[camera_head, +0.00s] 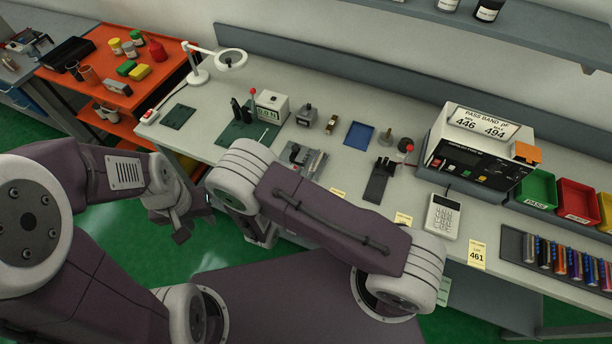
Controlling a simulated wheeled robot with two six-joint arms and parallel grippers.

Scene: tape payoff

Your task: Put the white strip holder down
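I cannot pick out a white strip holder for certain in the head view. My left gripper (182,226) hangs over the green floor in front of the table's left part, apart from the table. Its fingers are small and dark, and I see nothing clearly held in it. My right arm reaches across the front of the table to the left. Its gripper (262,236) points down near the table's front edge, partly covered by my wrist and forearm. I cannot tell whether its fingers are apart or hold something. A grey metal fixture (301,157) stands on the table just beyond my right forearm.
The table holds a green mat (247,136), a white lamp (197,72), a blue tray (358,134), a black fixture (379,182), a tester (478,150), a keypad (443,216) and a rack of coloured cylinders (514,245). An orange cart (105,97) stands left.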

